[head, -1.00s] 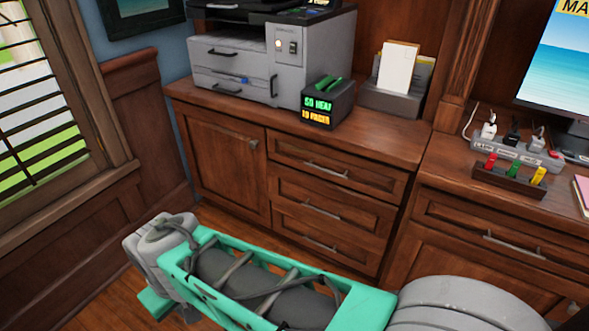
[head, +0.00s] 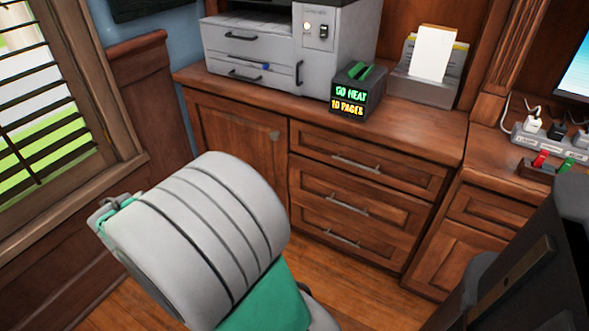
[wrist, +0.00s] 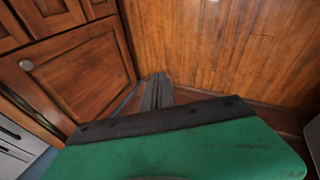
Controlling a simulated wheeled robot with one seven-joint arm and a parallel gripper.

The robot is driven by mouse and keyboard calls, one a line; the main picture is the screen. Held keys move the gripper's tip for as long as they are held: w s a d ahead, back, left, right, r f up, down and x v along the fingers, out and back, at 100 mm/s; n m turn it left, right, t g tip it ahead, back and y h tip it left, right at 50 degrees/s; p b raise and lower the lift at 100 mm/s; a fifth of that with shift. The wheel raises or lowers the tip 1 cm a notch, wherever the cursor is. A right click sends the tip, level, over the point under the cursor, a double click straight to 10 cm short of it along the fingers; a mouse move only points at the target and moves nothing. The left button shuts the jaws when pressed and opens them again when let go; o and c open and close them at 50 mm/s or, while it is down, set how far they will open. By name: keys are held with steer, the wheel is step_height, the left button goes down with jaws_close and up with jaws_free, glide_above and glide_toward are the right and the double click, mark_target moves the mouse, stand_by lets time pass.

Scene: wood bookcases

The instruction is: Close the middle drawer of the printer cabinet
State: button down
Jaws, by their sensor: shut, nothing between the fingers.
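The printer cabinet (head: 285,122) stands against the back wall with three stacked drawers on its right half. The middle drawer (head: 385,217) has a horizontal metal handle (head: 347,203). All three fronts look flush or nearly so; a small gap at the middle one cannot be told. My gripper (wrist: 157,80) shows in the wrist view with its fingers together and nothing between them. It points at the wood floor beside the cabinet's door, apart from the drawers. In the head view my grey and green arm is in front of the cabinet's lower left.
A printer (head: 250,55), a small lit box (head: 357,92) and a paper holder (head: 425,75) stand on the cabinet top. A window wall bounds the left.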

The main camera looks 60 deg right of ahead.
steer(key=s+d+f+n+g+h, duration=0.1)
steer(key=d+f+h, duration=0.1)
steer(key=d, duration=0.5)
steer(key=s+d+f+n+g+h, duration=0.1)
steer(key=s+d+f+h, duration=0.15)
steer(key=d, duration=0.35)
steer(key=n+g+h, duration=0.2)
steer(key=n+h, duration=0.6)
steer(key=n, duration=0.6)
glide_toward(305, 168)
steer(key=s+a+r, duration=0.1)
steer(key=a+r, duration=0.2)
steer(key=a, duration=0.3)
steer(key=d, duration=0.4)
steer(key=s+d+b, duration=0.1)
steer(key=d, duration=0.7)
steer(key=shift+s+d+b, duration=0.2)
steer(key=shift+d+b, duration=0.1)
steer(key=shift+b, duration=0.1)
steer(key=shift+w, duration=0.15)
